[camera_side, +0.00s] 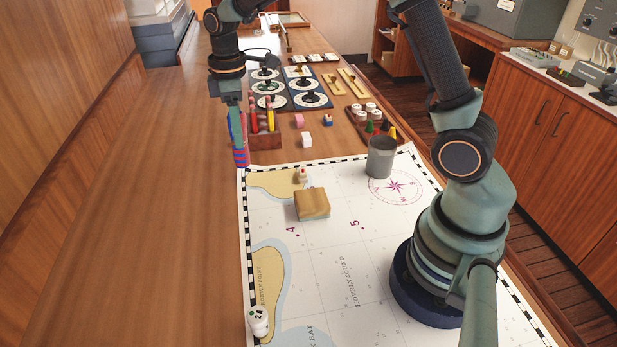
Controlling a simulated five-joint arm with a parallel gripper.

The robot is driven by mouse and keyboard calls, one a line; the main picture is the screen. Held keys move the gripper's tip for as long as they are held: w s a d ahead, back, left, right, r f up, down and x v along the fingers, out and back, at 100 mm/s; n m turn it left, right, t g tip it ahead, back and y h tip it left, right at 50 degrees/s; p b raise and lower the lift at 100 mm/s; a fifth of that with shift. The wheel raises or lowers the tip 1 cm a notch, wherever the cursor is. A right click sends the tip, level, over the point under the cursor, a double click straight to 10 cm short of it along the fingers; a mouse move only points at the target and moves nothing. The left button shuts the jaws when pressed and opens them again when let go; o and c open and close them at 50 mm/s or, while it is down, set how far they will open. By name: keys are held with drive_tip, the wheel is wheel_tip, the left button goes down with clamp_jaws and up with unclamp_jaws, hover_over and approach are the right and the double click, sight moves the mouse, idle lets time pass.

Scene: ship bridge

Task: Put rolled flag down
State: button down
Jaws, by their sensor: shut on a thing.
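My gripper (236,121) hangs down at the far left edge of the chart and is shut on a rolled flag. The rolled flag (241,157) is a narrow upright roll in red and blue. Its lower end shows below the fingers, just left of the wooden rack. Part of the flag is hidden by the fingers. I cannot tell whether its lower end touches the table. The wooden rack (266,141) holds several upright rolls, among them a red one and a yellow one (270,115).
The chart (330,265) bears a wooden block (312,204), a grey cup (380,158), a small figure (302,175) and a white marker (258,321). Small erasers (306,140), round dials (310,99) and pegs (374,128) lie beyond. Bare table (150,230) is free at left.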

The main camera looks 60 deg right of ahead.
sight(243, 164)
wheel_tip(243, 164, down, 9)
drive_tip(key=shift+r, duration=0.1)
idle(0.3)
drive_tip(key=shift+c, duration=1.9)
unclamp_jaws()
